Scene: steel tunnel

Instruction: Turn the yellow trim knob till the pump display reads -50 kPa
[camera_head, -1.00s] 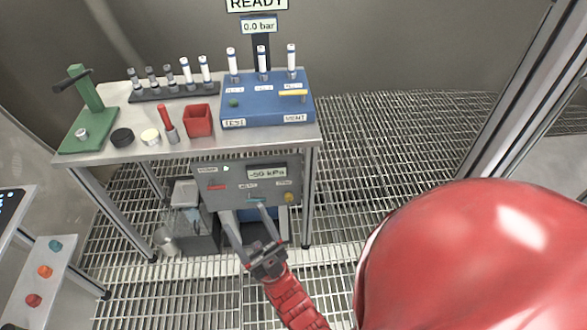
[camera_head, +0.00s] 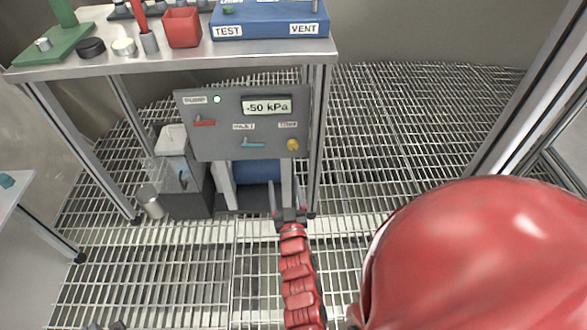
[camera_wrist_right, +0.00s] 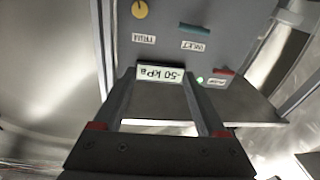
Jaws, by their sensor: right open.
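The yellow trim knob (camera_head: 293,145) is at the lower right of the grey pump panel (camera_head: 222,145), under its label. The pump display (camera_head: 267,106) above it reads -50 kPa. My right gripper (camera_head: 285,190) is open and empty, below the knob in the head view and apart from it. In the right wrist view the panel appears upside down, with the knob (camera_wrist_right: 140,9) at the top and the display (camera_wrist_right: 160,74) between the open fingers.
A red lever (camera_head: 204,123) and a teal inlet lever (camera_head: 253,145) share the panel, with a lit green lamp (camera_head: 217,99). The steel bench (camera_head: 190,56) overhangs it. A bench leg (camera_head: 322,140) stands right of the panel. Grating floor (camera_head: 400,125) is clear farther right.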

